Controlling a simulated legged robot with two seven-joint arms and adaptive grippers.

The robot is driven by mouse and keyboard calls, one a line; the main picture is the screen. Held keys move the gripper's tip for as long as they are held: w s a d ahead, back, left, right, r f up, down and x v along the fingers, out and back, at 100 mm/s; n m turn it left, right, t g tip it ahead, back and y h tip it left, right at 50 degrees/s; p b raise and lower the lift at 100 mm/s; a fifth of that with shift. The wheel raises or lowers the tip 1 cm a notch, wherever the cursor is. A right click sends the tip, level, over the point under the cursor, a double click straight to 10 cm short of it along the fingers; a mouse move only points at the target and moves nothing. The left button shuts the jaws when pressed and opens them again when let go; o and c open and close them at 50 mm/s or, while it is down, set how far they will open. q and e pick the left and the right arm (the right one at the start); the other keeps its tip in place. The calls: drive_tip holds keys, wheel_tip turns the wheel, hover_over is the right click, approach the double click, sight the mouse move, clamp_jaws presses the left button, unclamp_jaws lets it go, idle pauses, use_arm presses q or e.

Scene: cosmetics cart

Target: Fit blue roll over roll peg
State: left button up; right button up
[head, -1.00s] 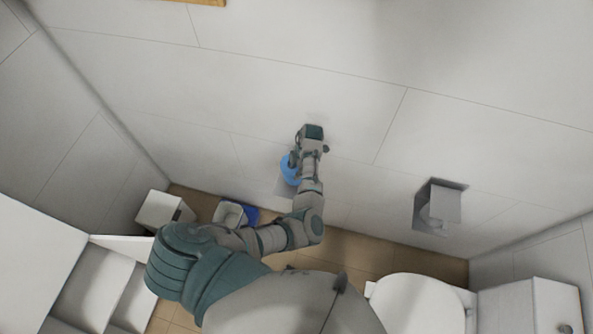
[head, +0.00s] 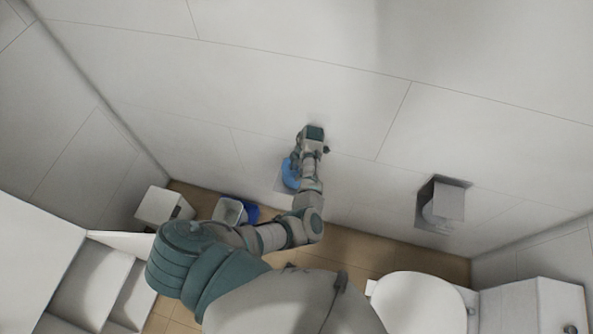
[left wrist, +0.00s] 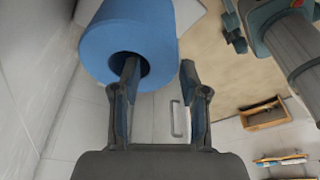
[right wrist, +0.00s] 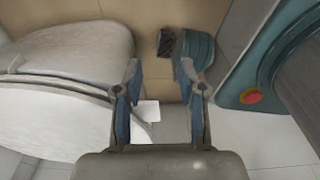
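The blue roll (head: 290,174) is close to the wall in the head view, just left of my left gripper (head: 312,147). It fills the upper part of the left wrist view (left wrist: 105,45), its hollow end towards the camera. There my left gripper (left wrist: 159,68) has its fingers spread. One fingertip is at the hole and the other is beside the roll's outer side, with no firm grip visible. A grey wall plate (head: 280,186) shows behind the roll. The peg is hidden, so I cannot tell whether the roll is around it. My right gripper (right wrist: 158,80) is open and empty.
A boxy grey holder (head: 446,203) is on the wall to the right. A toilet (head: 420,303) stands below it. A bin (head: 229,211) and a white box (head: 160,207) stand on the floor at left. The wall above my left gripper is clear.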

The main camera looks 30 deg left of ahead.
use_arm(q)
drive_tip(key=shift+o, duration=0.6)
drive_tip(key=v, duration=0.7)
drive_tip(key=shift+w+r, duration=0.1)
drive_tip(key=shift+r, duration=0.05)
